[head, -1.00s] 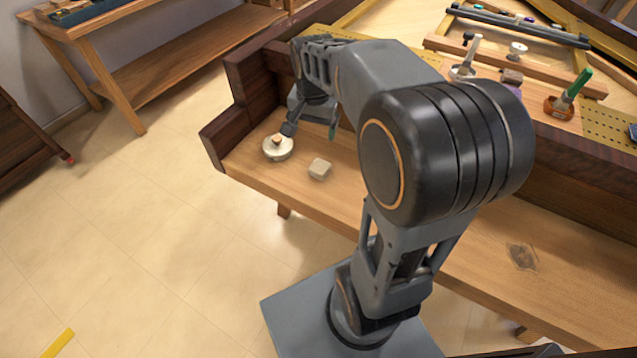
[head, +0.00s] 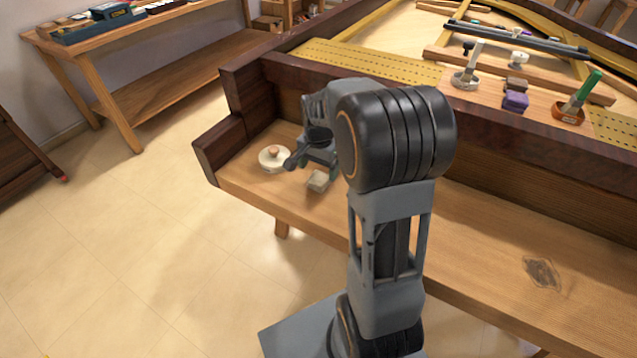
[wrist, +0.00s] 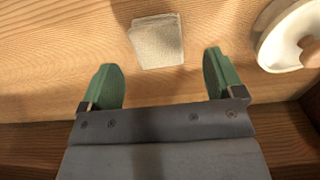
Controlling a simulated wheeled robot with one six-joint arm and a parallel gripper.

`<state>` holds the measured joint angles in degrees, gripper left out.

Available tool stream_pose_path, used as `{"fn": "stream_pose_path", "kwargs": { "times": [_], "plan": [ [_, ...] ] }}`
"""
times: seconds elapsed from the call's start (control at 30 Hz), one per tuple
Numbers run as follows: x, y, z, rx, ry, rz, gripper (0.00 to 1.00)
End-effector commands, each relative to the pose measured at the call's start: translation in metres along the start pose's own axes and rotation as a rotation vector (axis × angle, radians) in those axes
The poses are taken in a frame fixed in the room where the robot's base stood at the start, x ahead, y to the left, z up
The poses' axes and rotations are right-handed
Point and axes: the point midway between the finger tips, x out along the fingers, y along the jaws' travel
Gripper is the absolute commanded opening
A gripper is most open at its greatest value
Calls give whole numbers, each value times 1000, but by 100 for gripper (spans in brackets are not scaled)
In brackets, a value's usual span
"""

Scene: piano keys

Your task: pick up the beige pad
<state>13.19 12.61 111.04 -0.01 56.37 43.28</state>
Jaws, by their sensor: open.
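The beige pad (wrist: 157,41) is a small block lying on the wooden keybed (wrist: 60,30). In the wrist view it sits just beyond and between the green fingertips of my gripper (wrist: 162,78), with bare wood between the fingers. My gripper is open and holds nothing. In the head view the pad (head: 318,181) lies on the left part of the bench-like keybed, and my gripper (head: 315,160) hangs close beside it, partly hidden by my arm.
A round white dish with a wooden knob (head: 273,158) lies left of the pad; in the wrist view the dish (wrist: 280,45) is at the right. The dark end block (head: 221,148) bounds the keybed at left. The keybed is bare to the right (head: 480,235).

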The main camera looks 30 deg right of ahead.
Motion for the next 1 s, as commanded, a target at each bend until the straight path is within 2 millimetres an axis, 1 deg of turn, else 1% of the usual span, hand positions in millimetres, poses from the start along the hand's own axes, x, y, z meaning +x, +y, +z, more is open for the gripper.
{"fn": "stream_pose_path", "kwargs": {
  "times": [0.03,0.1,0.3,0.43,0.67,1.0],
  "plan": [
    [9,1,0,0,-2,2,87],
    [20,2,0,0,-2,2,87],
    [42,3,0,-1,-1,1,87],
    [46,3,0,-1,0,0,87],
    [46,3,0,0,0,0,87],
    [46,3,0,0,0,0,55]
  ]
}}
